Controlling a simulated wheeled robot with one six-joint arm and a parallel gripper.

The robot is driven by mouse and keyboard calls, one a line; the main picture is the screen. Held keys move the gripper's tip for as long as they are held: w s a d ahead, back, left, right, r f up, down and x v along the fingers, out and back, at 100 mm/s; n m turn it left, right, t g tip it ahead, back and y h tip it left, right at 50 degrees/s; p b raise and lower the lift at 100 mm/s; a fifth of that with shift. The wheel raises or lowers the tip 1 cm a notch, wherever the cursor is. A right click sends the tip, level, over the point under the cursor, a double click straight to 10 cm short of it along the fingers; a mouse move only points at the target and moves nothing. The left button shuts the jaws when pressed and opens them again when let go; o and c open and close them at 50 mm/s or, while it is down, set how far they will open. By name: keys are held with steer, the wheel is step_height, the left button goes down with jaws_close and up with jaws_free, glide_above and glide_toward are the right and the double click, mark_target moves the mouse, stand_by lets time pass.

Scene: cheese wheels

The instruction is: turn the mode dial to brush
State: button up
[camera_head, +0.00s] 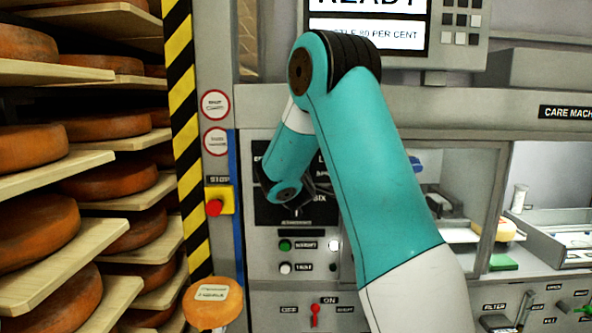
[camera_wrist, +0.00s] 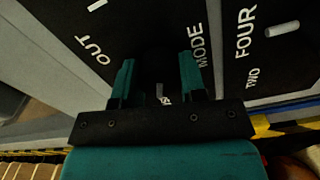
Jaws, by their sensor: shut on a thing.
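The mode dial (camera_wrist: 158,72) is a dark knob between my fingers in the wrist view, hard to make out against the black panel. The word MODE is beside the right finger and OUT is to the left; a brush label cannot be read. My gripper (camera_wrist: 157,78) has its two teal fingers on either side of the dial, shut on it. In the head view my gripper (camera_head: 312,188) is at the black dial panel (camera_head: 285,210), and my arm covers much of that panel. The dial's pointer direction cannot be told clearly.
Below are a green button (camera_head: 285,245), a white button (camera_head: 285,268) and a red switch (camera_head: 315,316). A red stop button (camera_head: 215,207) is left of the panel. Shelves of cheese wheels (camera_head: 35,230) stand at the left. A display (camera_head: 370,30) reads READY.

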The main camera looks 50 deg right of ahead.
steer(key=o, duration=0.9)
steer(key=shift+s+a, duration=0.1)
steer(key=b+v, duration=0.8)
steer(key=v, duration=0.9)
steer(key=shift+s+b, duration=0.2)
steer(key=shift+b, duration=0.1)
